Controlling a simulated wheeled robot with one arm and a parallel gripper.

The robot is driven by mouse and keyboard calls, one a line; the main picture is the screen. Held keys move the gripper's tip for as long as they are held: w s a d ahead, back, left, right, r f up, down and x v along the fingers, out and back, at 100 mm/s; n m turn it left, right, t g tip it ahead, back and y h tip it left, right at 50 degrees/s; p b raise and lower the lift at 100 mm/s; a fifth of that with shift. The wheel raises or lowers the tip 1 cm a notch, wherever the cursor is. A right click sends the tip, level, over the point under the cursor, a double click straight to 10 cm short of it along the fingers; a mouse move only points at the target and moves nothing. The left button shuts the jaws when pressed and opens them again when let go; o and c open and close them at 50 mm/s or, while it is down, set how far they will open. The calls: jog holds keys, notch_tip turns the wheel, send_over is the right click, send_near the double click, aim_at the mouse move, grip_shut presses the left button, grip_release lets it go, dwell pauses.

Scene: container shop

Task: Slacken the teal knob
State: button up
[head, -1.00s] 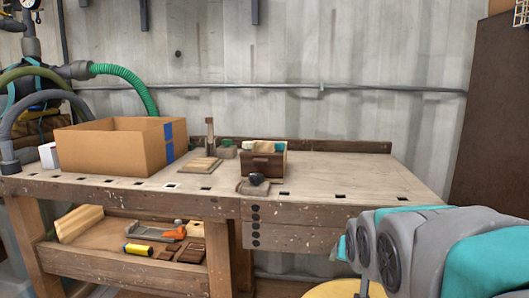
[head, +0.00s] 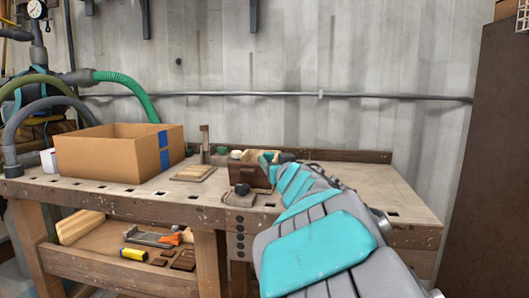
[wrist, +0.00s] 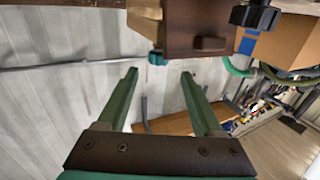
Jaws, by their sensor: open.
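The teal knob (wrist: 156,58) shows in the wrist view at the edge of a small brown wooden box (wrist: 200,28). It lies just beyond my fingertips, roughly in line with the gap between them and not between the fingers. My gripper (wrist: 160,74) has two green fingers spread apart and is empty. In the head view the wooden box (head: 246,174) stands on the workbench, and my arm comes in from the lower right and hides its right side. My fingers are too small and overlapped to make out there.
The workbench (head: 165,190) holds an open cardboard box (head: 105,158) at left. A black knob (head: 243,189) is at the bench's front edge, near the wooden box. A yellow cylinder (head: 133,254) and tools lie on the lower shelf. A brown panel (head: 487,150) stands at right.

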aim_at(270, 154)
jog(key=shift+x, duration=3.65)
jog(key=shift+d, duration=0.15)
jog(key=shift+c, duration=0.2)
grip_shut()
